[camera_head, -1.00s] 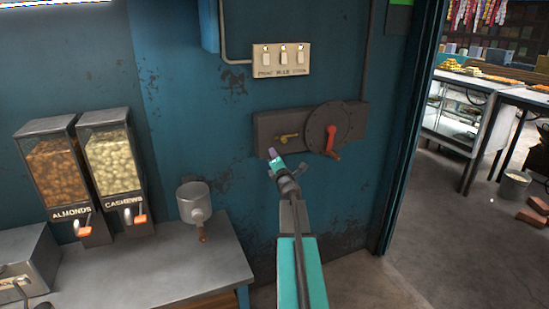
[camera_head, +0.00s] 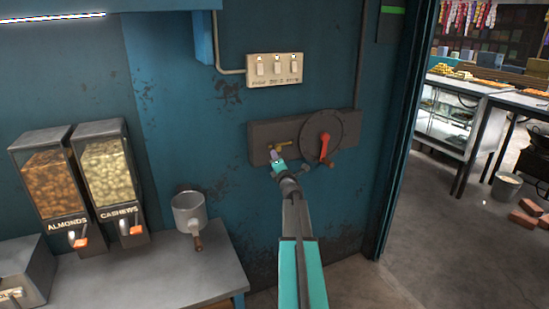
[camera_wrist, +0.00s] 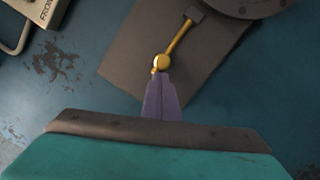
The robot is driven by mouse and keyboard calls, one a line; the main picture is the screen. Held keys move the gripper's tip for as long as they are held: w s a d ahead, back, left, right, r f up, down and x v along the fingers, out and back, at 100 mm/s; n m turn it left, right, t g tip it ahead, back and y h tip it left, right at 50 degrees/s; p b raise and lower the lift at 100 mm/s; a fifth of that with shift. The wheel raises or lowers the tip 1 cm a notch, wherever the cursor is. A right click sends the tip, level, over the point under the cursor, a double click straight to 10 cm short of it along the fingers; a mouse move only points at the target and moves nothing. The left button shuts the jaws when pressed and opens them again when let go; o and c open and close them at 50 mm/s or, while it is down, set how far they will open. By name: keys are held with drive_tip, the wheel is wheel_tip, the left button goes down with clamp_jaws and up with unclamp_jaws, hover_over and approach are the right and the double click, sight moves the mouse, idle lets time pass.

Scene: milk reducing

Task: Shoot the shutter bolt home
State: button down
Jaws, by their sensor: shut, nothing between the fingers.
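A brass bolt (camera_head: 284,146) with a round knob sits on a dark metal plate (camera_head: 262,134) on the teal wall. In the wrist view the brass bolt (camera_wrist: 179,39) runs up and right from its knob (camera_wrist: 161,62) towards a dark bracket. My gripper (camera_head: 273,154) is shut and empty, its purple fingertips at the knob end of the bolt. In the wrist view the tips of my gripper (camera_wrist: 161,76) overlap the knob's lower edge. I cannot tell whether they touch it.
A round disc (camera_head: 341,122) with a red crank (camera_head: 325,144) is right of the bolt. A switch panel (camera_head: 275,69) is above. Nut dispensers (camera_head: 105,180) and a metal pot (camera_head: 188,212) are at left. A doorway opens at right.

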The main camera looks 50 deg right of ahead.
drive_tip(key=shift+s+d, duration=0.35)
drive_tip(key=shift+d, duration=0.45)
drive_tip(key=shift+s+d, duration=0.3)
drive_tip(key=shift+d, duration=0.5)
drive_tip(key=shift+s+d, duration=0.35)
drive_tip(key=shift+d, duration=0.55)
drive_tip(key=s+a+f+b, duration=0.3)
drive_tip(key=s+a+b, duration=0.2)
drive_tip(key=s+a, duration=0.2)
drive_tip(key=shift+a, duration=1)
drive_tip(key=shift+s, duration=0.15)
